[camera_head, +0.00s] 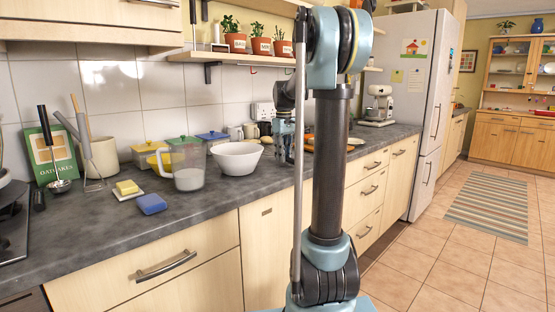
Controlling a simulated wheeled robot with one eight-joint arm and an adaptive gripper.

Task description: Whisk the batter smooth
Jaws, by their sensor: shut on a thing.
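A white bowl (237,161) stands on the counter right of a clear jug with a green rim (188,166) and pale contents. The bowl's inside is mostly hidden by the low viewing angle, so I cannot see any batter. My gripper (284,148) is small in view, pointing down over the counter just right of the bowl. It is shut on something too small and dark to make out. No whisk can be clearly made out there. A ladle (60,185) and a wire-ended tool with a grey handle (75,133) stand at the left.
My arm hides part of the counter on the right.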

